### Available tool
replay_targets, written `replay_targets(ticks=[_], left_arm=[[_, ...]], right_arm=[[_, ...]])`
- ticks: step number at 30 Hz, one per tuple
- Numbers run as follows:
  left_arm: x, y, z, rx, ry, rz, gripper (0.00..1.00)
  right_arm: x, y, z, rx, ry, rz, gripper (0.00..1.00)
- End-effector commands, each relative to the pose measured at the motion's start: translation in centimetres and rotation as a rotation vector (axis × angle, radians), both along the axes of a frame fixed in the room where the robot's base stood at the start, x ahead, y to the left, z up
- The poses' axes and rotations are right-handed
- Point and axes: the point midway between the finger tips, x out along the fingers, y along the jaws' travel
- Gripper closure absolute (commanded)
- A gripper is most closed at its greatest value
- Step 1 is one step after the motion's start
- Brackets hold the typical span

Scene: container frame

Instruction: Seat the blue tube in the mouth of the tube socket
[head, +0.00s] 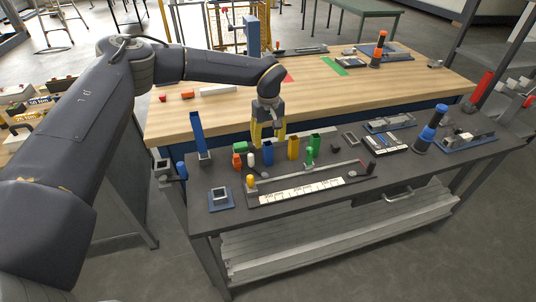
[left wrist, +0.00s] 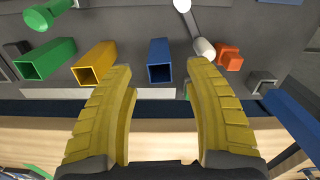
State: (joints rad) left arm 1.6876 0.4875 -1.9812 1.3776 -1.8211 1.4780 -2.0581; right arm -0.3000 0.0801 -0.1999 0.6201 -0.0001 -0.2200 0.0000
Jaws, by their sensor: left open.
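A short blue tube (head: 268,154) stands on the dark bench, left of a yellow tube. In the left wrist view the blue tube (left wrist: 159,60) shows its open square end, ahead of the gap between my fingers and apart from them. My left gripper (head: 268,142) is open and empty, with yellow fingers pointing down just behind the blue tube; its spread fingers fill the left wrist view (left wrist: 162,75). A square grey socket on a blue plate (head: 221,204), which looks like the tube socket, sits near the bench's front left; its mouth looks empty. My right gripper is not in view.
A yellow tube (head: 293,148) and a green tube (head: 316,143) stand to the right. A tall blue post (head: 198,134) rises farther left. A ruler strip (head: 315,190) lies in front.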

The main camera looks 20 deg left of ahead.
Motion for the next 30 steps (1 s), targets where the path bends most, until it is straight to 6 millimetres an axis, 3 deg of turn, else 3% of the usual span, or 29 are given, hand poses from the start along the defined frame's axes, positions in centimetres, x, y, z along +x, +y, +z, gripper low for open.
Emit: replay_targets(ticks=[14, 24, 30], left_arm=[[0.0, 0.0, -2.4, 0.000, 0.001, 0.001, 0.47], [0.2, 0.1, -6.2, 0.000, 0.001, 0.002, 0.47], [0.2, 0.1, -6.5, -0.001, -0.001, 0.001, 0.47]], right_arm=[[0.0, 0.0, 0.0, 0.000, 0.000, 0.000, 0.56], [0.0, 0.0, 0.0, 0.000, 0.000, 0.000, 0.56], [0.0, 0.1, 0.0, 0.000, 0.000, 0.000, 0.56]])
